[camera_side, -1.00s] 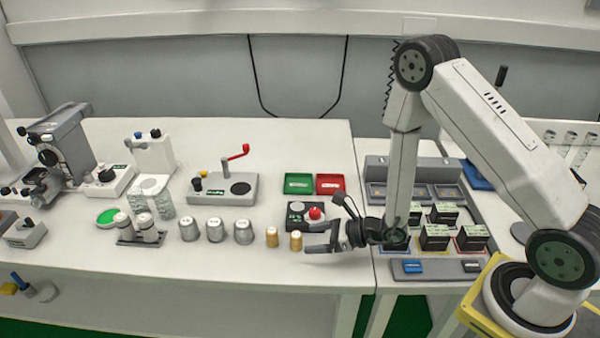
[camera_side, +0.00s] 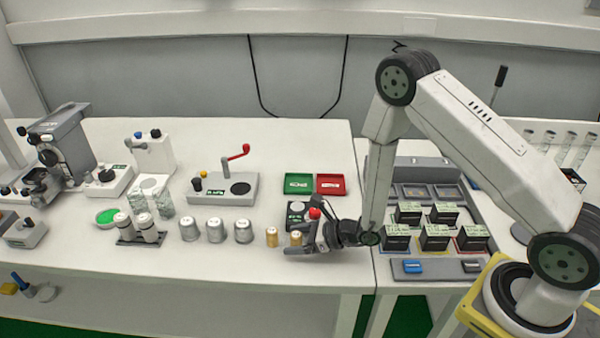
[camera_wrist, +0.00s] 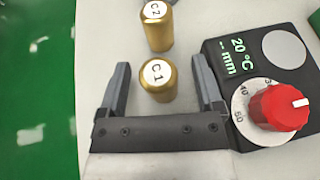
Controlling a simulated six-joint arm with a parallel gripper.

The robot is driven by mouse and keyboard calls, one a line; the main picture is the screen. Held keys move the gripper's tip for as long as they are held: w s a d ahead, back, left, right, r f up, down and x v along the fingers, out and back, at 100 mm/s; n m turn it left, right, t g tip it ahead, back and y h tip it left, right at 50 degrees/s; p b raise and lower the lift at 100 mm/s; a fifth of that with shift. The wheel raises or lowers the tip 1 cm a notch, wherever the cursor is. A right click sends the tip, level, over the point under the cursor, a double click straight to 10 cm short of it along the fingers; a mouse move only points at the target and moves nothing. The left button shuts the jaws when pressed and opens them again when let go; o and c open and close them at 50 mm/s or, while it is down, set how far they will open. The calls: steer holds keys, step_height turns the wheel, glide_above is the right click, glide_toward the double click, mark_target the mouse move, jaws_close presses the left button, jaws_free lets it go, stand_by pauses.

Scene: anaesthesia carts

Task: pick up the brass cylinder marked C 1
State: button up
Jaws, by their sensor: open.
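The brass cylinder marked C 1 (camera_wrist: 160,82) stands upright in the wrist view, its white marked top facing the camera. My gripper (camera_wrist: 160,88) is open, with one finger on each side of this cylinder and a visible gap to each. In the side view, my gripper (camera_side: 297,243) is low over the table at the right-hand brass cylinder (camera_side: 296,238), which it partly hides. A second brass cylinder, marked C 2 (camera_wrist: 157,28), stands just beyond C 1 in the wrist view; the left-hand one in the side view (camera_side: 272,237) is clear of my gripper.
A black device (camera_wrist: 252,75) with a red knob (camera_wrist: 279,107) stands close to the right finger in the wrist view. Several grey metal pieces (camera_side: 215,231) stand left of the brass cylinders. The green tray (camera_side: 298,184) and red tray (camera_side: 331,184) lie behind. Table in front is clear.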

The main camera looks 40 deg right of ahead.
mark_target(296, 234)
jaws_close()
stand_by(0.3)
steer(key=shift+r, duration=0.2)
steer(key=shift+r, duration=4.8)
